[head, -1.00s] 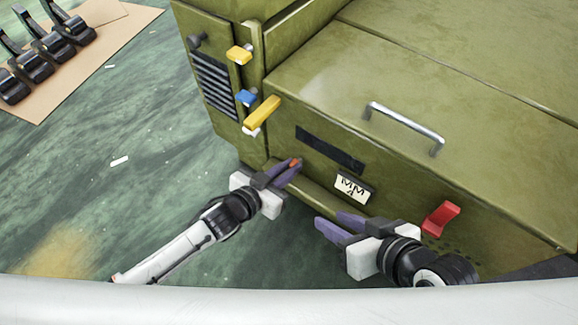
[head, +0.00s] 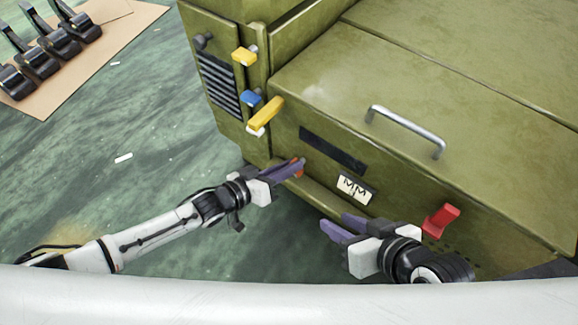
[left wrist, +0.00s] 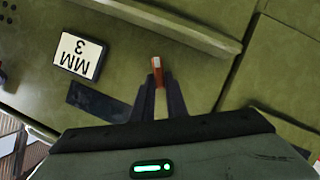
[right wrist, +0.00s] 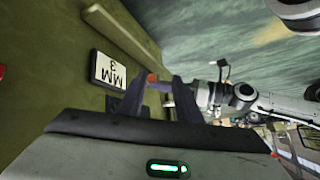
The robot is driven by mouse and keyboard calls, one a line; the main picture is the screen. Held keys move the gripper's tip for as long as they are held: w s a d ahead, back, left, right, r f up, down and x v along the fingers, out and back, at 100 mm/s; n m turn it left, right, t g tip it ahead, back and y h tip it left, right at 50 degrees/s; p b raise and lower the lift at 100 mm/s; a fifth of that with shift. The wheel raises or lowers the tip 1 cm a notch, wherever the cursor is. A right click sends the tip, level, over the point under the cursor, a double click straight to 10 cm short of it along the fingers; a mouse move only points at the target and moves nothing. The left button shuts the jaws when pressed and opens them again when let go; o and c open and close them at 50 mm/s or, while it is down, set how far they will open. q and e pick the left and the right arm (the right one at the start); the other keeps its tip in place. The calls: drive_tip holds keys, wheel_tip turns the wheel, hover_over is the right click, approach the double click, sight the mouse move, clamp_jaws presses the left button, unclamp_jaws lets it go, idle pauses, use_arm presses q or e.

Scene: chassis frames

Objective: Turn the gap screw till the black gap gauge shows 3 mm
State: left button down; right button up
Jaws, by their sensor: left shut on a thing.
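The gap screw, a small orange-red piece, shows in the left wrist view (left wrist: 157,68) on the front of the green machine, low at its left. My left gripper (head: 290,170) is shut on it; the fingers hide part of it. A dark strip (head: 333,152) lies above and right of the screw. The black-framed white gauge plate (head: 354,188) is to its right; in the left wrist view the plate (left wrist: 79,55) appears inverted, with "MM" and what looks like a 3. My right gripper (head: 335,226) is open and empty, in front of the machine below the plate.
A red lever (head: 440,220) juts out right of my right gripper. Yellow (head: 265,115) and blue (head: 251,98) handles stick out above the screw. A metal handle (head: 405,130) is on the lid. A board with black clamps (head: 50,50) lies far left; floor left is mostly clear.

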drive_tip(key=shift+r, duration=0.1)
use_arm(q)
drive_tip(key=c, duration=1.8)
unclamp_jaws()
drive_tip(key=shift+o, duration=0.2)
use_arm(e)
drive_tip(key=shift+s+f, duration=0.35)
